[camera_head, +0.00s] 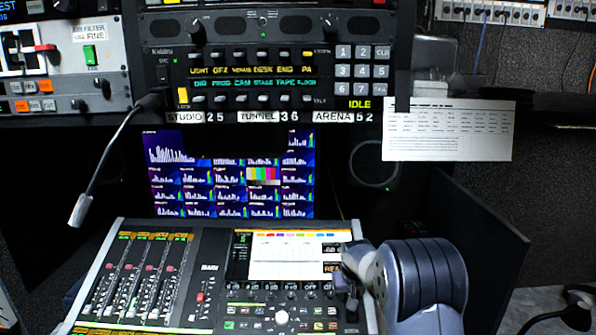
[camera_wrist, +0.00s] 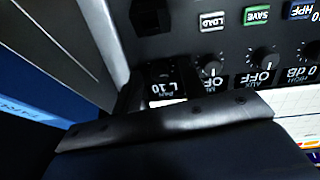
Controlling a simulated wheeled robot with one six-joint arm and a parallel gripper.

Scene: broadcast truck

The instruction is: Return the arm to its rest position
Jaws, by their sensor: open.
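My arm shows at the lower right in the head view, a grey ribbed wrist over the right edge of the mixing console (camera_head: 215,270). My gripper (camera_head: 352,272) is at the console's right side, beside its lit screen (camera_head: 290,257), and looks small and partly hidden by the wrist. The wrist view is close over the console's knobs (camera_wrist: 258,78) and its LOAD and SAVE buttons (camera_wrist: 257,15). A dark bar across the bottom of that view hides part of the panel. I see nothing held. Whether my gripper touches the console cannot be told.
An intercom panel (camera_head: 265,75) runs above, with a gooseneck microphone (camera_head: 110,160) hanging at its left. A printed card (camera_head: 448,130) hangs at the right. A monitor (camera_head: 230,175) stands behind the console. A dark side panel (camera_head: 465,235) stands right of my arm.

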